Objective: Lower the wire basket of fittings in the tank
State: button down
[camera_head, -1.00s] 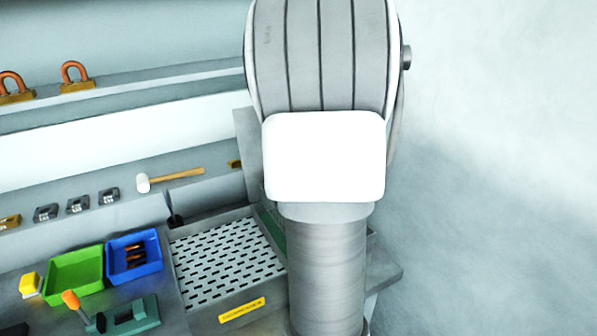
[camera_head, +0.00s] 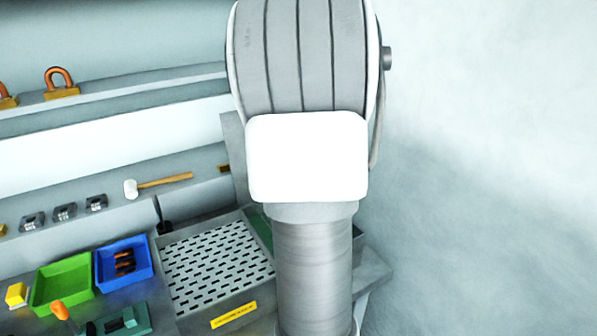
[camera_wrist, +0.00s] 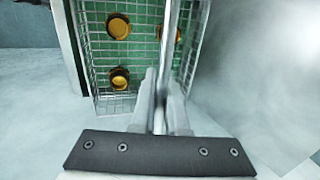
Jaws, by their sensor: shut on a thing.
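In the wrist view the wire basket (camera_wrist: 103,82) lies beyond my gripper (camera_wrist: 160,88), with a few round brass fittings (camera_wrist: 119,28) in it. Green shows through and under the mesh. My gripper's fingers are closed around a straight metal bar (camera_wrist: 172,45) that runs up the picture over the basket, apparently its handle. In the head view my arm hides my gripper and the basket. A grey box with a slotted top (camera_head: 215,268) and a yellow label stands left of my arm, with a green strip beside it. I cannot tell how deep the basket sits in the tank.
A blue bin (camera_head: 104,277) with copper-coloured pieces and a green bin (camera_head: 87,290) stand left of the slotted top. A mallet (camera_head: 160,183) lies on the ledge behind. Padlock-shaped pieces (camera_head: 60,82) sit on the upper shelf. The floor at right looks clear.

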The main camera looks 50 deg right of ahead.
notch_tip(320, 180, down, 14)
jog(key=b, duration=0.9)
jog(key=shift+r+b, duration=0.25)
jog(key=shift+b, duration=0.1)
dwell(1.0)
jog(key=shift+f, duration=0.4)
dwell(0.6)
jog(key=shift+s+a+f+b, duration=0.1)
jog(key=shift+f+b, duration=0.6)
jog(key=shift+f, duration=0.15)
jog(key=c, duration=1.1)
grip_release()
jog(key=shift+o, duration=1.3)
jog(key=shift+r, duration=0.15)
jog(key=p+v, duration=0.3)
jog(key=v, duration=1.4)
jog(key=shift+r, duration=0.2)
